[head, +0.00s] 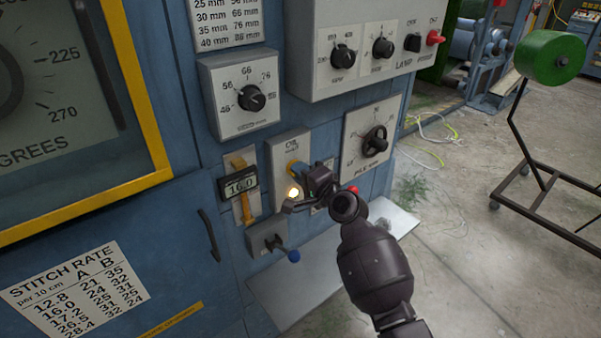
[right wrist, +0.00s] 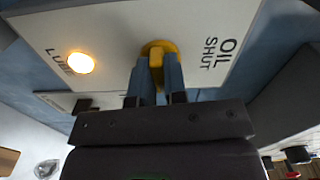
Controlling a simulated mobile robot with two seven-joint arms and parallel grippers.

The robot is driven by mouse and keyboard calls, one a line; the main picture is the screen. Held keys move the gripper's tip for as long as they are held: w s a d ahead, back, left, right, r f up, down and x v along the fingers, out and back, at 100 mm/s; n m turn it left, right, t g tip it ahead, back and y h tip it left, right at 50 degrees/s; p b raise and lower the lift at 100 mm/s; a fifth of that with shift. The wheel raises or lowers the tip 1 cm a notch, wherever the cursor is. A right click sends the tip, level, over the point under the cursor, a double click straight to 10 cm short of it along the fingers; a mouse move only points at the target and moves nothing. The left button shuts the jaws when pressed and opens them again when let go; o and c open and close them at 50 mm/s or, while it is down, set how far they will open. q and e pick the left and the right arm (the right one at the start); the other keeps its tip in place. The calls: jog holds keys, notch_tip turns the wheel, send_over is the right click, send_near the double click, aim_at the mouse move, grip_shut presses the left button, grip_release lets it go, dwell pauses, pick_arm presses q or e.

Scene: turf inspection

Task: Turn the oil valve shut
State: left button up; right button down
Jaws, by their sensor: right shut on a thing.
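The oil valve is a small yellow handle on a yellow round base, on a pale plate lettered OIL SHUT. In the right wrist view the valve (right wrist: 157,50) stands between the two blue-grey fingers of my right gripper (right wrist: 155,72), which is shut on it. The SHUT lettering is right of the handle there. In the head view my right gripper (head: 303,174) reaches the plate (head: 288,147) from the lower right. Only a bit of the yellow valve (head: 292,168) shows past the fingers. My left gripper is out of view.
A lit lamp (right wrist: 81,63) labelled LUBE is on the same plate. A 16.0 counter (head: 240,185) hangs at its left, a blue-tipped lever (head: 293,256) below, and a black knob (head: 375,141) at its right. A green-drum stand (head: 549,58) is on the open floor to the right.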

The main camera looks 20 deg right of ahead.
jog(key=n, duration=0.9)
jog(key=shift+r+n+p, duration=0.1)
jog(key=shift+n+p, duration=0.3)
jog(key=n+p, duration=0.1)
jog(key=n, duration=0.2)
jog(key=shift+n, duration=0.3)
jog(key=shift+n+p, duration=0.4)
jog(key=shift+n, duration=0.5)
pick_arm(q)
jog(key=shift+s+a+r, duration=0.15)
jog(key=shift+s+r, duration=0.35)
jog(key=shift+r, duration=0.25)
pick_arm(e)
jog(key=shift+n, duration=0.7)
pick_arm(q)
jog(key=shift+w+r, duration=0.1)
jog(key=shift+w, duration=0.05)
pick_arm(e)
jog(key=c, duration=1.2)
grip_release()
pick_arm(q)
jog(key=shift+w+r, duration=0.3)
pick_arm(e)
jog(key=shift+o, duration=0.2)
